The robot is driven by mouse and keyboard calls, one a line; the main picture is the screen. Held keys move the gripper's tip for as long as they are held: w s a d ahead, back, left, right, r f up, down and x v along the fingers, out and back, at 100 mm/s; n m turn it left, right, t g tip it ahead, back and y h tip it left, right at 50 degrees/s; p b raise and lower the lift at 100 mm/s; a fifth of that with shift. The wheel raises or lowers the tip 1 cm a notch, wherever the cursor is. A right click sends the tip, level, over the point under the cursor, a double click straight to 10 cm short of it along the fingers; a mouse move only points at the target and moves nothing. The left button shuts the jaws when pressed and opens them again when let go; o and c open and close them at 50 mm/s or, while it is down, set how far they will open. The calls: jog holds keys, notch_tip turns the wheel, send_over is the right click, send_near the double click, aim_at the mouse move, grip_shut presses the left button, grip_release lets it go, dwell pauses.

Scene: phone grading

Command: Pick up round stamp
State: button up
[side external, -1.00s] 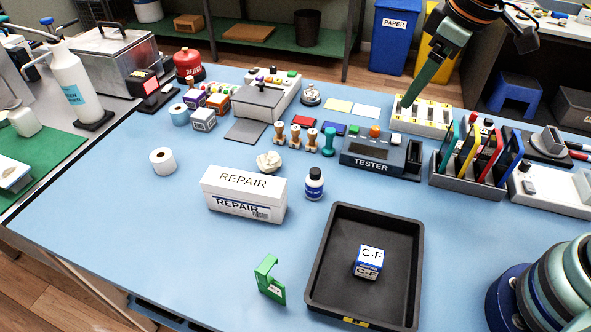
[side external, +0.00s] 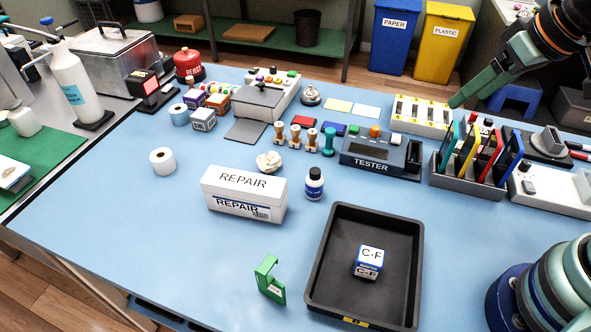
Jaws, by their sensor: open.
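Three small stamps with wooden handles (side external: 295,136) stand upright in a row at the back middle of the blue table. A teal stamp (side external: 328,141) of similar shape stands at the right end of that row. I cannot tell from this view which one is the round stamp. My gripper (side external: 454,102) has green fingers and is open and empty. Its tip shows at the upper right, by the right end of a white-and-yellow tray, well to the right of the stamps and apart from them. The far finger is hidden.
A tester (side external: 374,154) stands just right of the stamps, with a holder of coloured phones (side external: 465,182) beyond it. A black tray (side external: 325,285) is nearer.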

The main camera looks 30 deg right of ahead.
dwell(0.3)
jog(key=shift+c, duration=0.7)
jog(key=w+a+f+n+t, duration=0.2)
jog(key=w+f, duration=0.3)
jog(key=w, duration=0.4)
jog(key=w+a+f+n+t+y, duration=0.1)
jog(key=w+a+f+t, duration=0.1)
jog(key=f, duration=0.2)
jog(key=w+a+f+n+t, duration=0.1)
jog(key=w+a+f, duration=0.1)
jog(key=f, duration=0.3)
jog(key=w+a+f+n+t+y, duration=0.1)
jog(key=w+a+f+n+t, duration=0.1)
jog(key=f, duration=0.3)
jog(key=shift+w+a+t+y, duration=0.3)
jog(key=shift+w, duration=0.1)
jog(key=shift+s+a+f+t, duration=0.25)
jog(key=shift+f+t, duration=0.05)
jog(key=shift+f, duration=0.1)
send_over(334, 153)
jog(key=shift+f, duration=1.15)
grip_shut()
